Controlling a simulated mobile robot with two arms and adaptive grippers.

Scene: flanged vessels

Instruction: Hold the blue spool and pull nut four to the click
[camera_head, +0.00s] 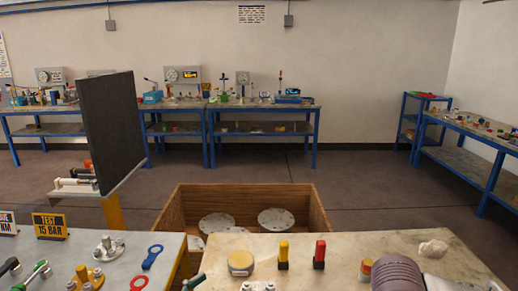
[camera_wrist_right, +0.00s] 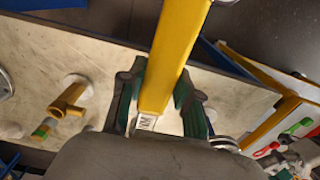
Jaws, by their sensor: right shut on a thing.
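In the right wrist view my right gripper (camera_wrist_right: 159,88) is shut on a yellow bar (camera_wrist_right: 180,45), one dark finger with green padding on each side. The bar runs up out of the picture; its near end carries a small white label (camera_wrist_right: 146,122). I cannot tell what the bar belongs to. In the head view a small grey flanged piece (camera_head: 108,247) and a yellow flanged piece (camera_head: 87,277) stand on the left table. My left gripper is not in view.
A dark panel (camera_head: 115,130) rises behind. A yellow tee (camera_wrist_right: 66,101) shows in the wrist view.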

